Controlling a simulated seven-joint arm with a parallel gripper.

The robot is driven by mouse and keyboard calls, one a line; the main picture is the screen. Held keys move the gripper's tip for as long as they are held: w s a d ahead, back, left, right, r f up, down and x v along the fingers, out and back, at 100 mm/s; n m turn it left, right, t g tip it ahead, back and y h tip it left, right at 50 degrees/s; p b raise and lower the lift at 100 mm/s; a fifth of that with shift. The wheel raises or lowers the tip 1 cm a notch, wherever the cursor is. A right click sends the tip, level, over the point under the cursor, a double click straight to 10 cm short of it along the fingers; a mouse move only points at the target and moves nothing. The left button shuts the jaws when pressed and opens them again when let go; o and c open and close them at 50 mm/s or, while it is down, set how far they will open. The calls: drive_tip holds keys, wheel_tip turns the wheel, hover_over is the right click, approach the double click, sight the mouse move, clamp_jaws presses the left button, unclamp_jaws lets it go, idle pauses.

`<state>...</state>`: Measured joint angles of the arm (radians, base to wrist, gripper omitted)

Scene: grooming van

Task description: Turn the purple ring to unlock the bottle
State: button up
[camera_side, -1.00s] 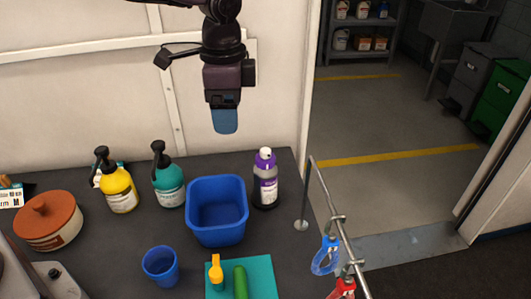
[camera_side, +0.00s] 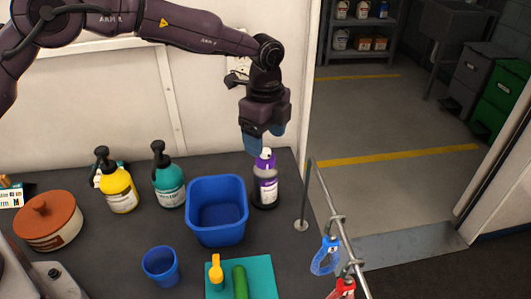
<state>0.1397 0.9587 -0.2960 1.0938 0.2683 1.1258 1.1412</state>
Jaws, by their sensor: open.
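The bottle (camera_side: 265,189) stands upright at the back right of the dark table. It is dark with a purple and white label. The purple ring (camera_side: 264,164) sits around its neck, under a white top (camera_side: 266,153). My gripper (camera_side: 265,148) points down right above the bottle, its blue fingers around or just behind the white top. The fingers are open. Whether they touch the top or the ring cannot be told from this view.
A blue bin (camera_side: 217,236) stands close left of the bottle. A metal rail (camera_side: 325,195) with blue and red clips runs on its right. Teal (camera_side: 169,188) and yellow (camera_side: 119,191) pump bottles, an orange pot (camera_side: 48,218) and a blue cup (camera_side: 161,266) stand further left.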

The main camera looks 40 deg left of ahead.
sight(266, 150)
wheel_tip(266, 150, down, 5)
drive_tip(key=shift+r, duration=0.1)
idle(0.3)
drive_tip(key=c, duration=0.9)
